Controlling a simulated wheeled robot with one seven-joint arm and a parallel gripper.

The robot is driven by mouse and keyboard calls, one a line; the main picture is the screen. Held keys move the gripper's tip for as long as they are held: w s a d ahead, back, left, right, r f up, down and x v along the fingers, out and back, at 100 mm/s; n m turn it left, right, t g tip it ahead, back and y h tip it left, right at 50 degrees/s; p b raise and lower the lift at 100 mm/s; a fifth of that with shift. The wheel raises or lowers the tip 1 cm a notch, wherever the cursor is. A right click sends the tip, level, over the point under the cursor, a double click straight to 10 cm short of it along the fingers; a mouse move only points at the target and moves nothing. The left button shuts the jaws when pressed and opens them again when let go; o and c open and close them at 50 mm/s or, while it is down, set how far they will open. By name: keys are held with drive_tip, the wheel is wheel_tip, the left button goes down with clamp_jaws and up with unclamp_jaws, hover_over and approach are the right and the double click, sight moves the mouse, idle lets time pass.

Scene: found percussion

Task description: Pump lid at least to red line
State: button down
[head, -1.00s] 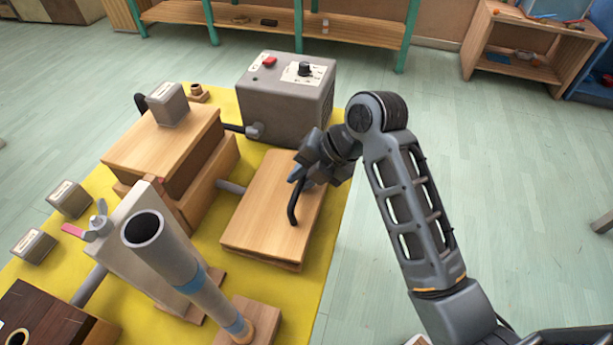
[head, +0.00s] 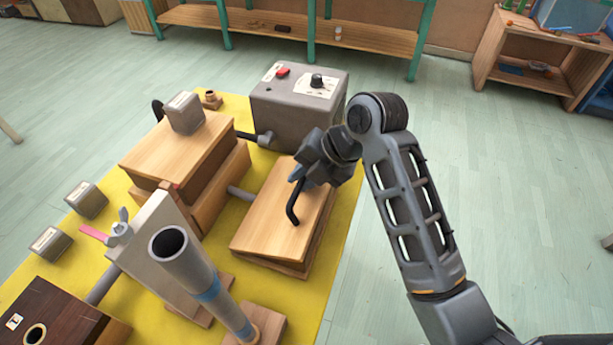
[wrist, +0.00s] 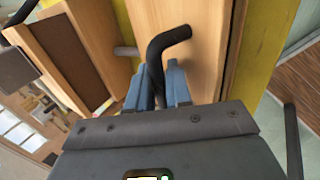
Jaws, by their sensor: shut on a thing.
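The pump lid (head: 272,215) is a light wooden board on a low wooden base at the middle right of the mat. It is tilted, with a wedge-shaped gap along its right side, wider toward the far end. A bent black handle (head: 292,207) stands up from the lid. My gripper (head: 298,177) is at the lid's far part, shut on the handle. In the wrist view its blue fingers (wrist: 160,88) close around the black handle (wrist: 168,42), beside the lid (wrist: 200,60).
A grey box with a red button and knob (head: 297,105) stands behind the lid. A stepped wooden box (head: 180,150) carrying a grey block (head: 185,113) is to the left. A grey tube (head: 185,265) rises in front. Floor to the right is clear.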

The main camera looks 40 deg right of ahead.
drive_tip(key=c, duration=1)
unclamp_jaws()
drive_tip(key=shift+o, duration=0.2)
drive_tip(key=shift+v, duration=3.95)
